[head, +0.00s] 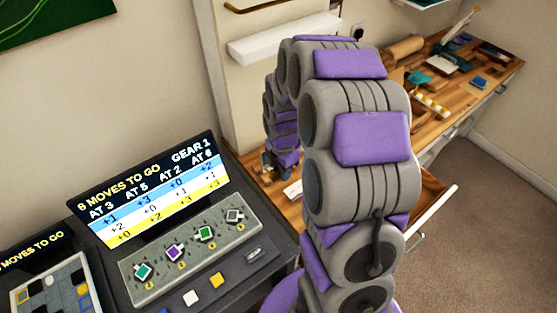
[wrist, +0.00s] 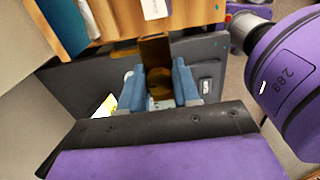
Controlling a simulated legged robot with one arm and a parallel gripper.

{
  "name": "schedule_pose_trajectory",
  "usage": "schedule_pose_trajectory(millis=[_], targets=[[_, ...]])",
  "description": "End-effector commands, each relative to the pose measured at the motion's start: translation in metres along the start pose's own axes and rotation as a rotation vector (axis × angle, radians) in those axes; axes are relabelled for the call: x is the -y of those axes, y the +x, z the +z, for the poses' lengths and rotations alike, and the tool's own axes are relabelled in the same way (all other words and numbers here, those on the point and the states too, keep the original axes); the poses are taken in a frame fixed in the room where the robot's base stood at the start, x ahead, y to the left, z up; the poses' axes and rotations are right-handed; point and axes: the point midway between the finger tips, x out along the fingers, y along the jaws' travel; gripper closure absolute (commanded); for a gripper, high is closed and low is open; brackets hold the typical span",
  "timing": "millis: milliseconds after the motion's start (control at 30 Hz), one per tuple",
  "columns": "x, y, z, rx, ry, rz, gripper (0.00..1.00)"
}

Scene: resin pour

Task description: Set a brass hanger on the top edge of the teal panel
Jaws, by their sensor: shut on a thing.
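My gripper (wrist: 159,80) has two blue fingers and is shut on a brass hanger (wrist: 155,52). The hanger shows as a dark golden strip between the fingers, reaching up past their tips to the wooden edge in the wrist view. A teal upright face (wrist: 64,25) stands at the top left of the wrist view, left of the fingers and apart from them; I cannot tell for sure that it is the teal panel. In the head view my arm hides most of the gripper and the hanger.
A wooden worktop (head: 440,105) with tools and a roll (head: 403,48) runs along the wall, with an open drawer (head: 432,218) below. A dark console (head: 190,250) with a lit screen and several coloured buttons stands at left. Bare floor (head: 480,220) lies at right.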

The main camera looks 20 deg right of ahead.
Motion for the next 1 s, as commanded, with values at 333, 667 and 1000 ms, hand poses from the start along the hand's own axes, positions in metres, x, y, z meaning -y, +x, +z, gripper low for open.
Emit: schedule_pose_trajectory(millis=[333, 667, 1000], targets=[[-0.043, -0.013, 0.019, 0.004, 0.001, -0.001, 1.00], [-0.114, -0.032, 0.049, 0.003, 0.002, 0.001, 1.00], [-0.142, -0.039, 0.059, -0.001, -0.001, 0.004, 1.00]])
